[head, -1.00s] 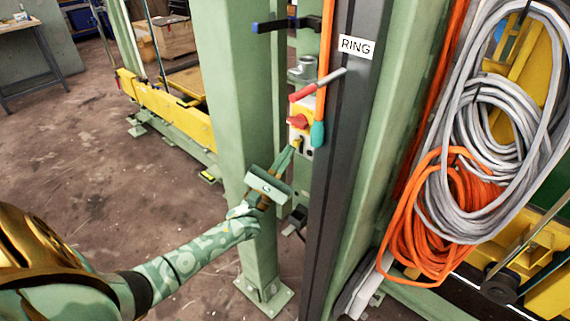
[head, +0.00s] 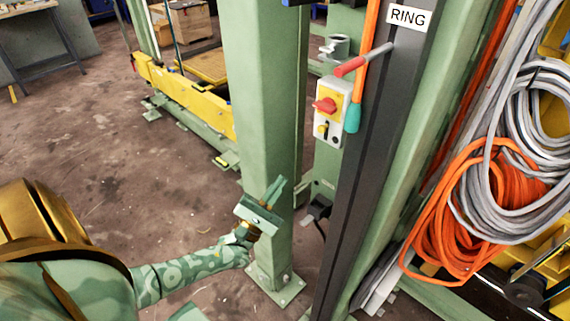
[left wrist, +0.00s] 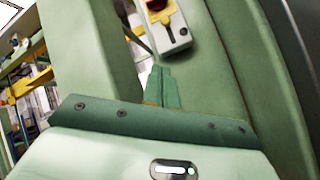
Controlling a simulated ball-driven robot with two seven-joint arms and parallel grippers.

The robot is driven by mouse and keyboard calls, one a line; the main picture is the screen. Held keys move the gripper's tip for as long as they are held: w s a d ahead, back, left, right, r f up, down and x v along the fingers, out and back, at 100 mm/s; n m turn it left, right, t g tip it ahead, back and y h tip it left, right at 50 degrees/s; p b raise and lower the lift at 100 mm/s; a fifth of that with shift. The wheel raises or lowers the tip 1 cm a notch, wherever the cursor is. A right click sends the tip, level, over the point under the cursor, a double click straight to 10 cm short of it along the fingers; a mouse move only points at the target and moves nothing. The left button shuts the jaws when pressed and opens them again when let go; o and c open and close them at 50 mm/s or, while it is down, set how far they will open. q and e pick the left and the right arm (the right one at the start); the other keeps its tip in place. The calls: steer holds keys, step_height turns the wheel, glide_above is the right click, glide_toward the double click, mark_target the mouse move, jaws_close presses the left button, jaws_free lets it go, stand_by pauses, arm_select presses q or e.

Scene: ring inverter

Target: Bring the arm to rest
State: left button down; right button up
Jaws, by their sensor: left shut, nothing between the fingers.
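My left gripper (head: 277,188) is in the lower middle of the head view, in front of the green post (head: 262,90). Its fingers are together with nothing between them, and it stands apart from the switch box. In the left wrist view the shut fingers (left wrist: 162,82) point up toward the box. The switch box (head: 330,112) is grey with a red knob on a yellow plate and a smaller control below. It also shows at the top of the left wrist view (left wrist: 177,38). My right gripper is in no view.
A dark upright with a RING label (head: 408,16) stands right of the box. A red-handled lever (head: 350,67) and a teal-ended orange strap hang there. Orange cable (head: 440,235) and grey cable coils (head: 480,190) hang at right. Open floor (head: 100,140) lies at left.

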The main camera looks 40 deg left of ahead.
arm_select(q)
steer(key=shift+a+f, duration=0.1)
stand_by(0.5)
step_height(320, 180, down, 18)
steer(key=m+g, duration=0.9)
steer(key=m, duration=0.8)
steer(key=s+f+m+g+y+p, duration=0.1)
steer(key=s+f+m+g+y, duration=0.1)
steer(key=s+f+m+g, duration=0.6)
steer(key=s+d+f+m+g+y+p, duration=0.1)
steer(key=s+f+m+g, duration=0.1)
steer(key=s+f, duration=0.7)
steer(key=s+d+f+m+g, duration=0.1)
steer(key=s+f+m+g, duration=0.15)
steer(key=s+f, duration=0.65)
steer(key=s+d+g, duration=0.2)
steer(key=s+d, duration=0.1)
steer(key=s, duration=0.7)
steer(key=s+d+r+m+g+p, duration=0.1)
steer(key=s+d, duration=0.3)
steer(key=s, duration=0.7)
steer(key=shift+r+g, duration=0.3)
steer(key=shift+g, duration=0.15)
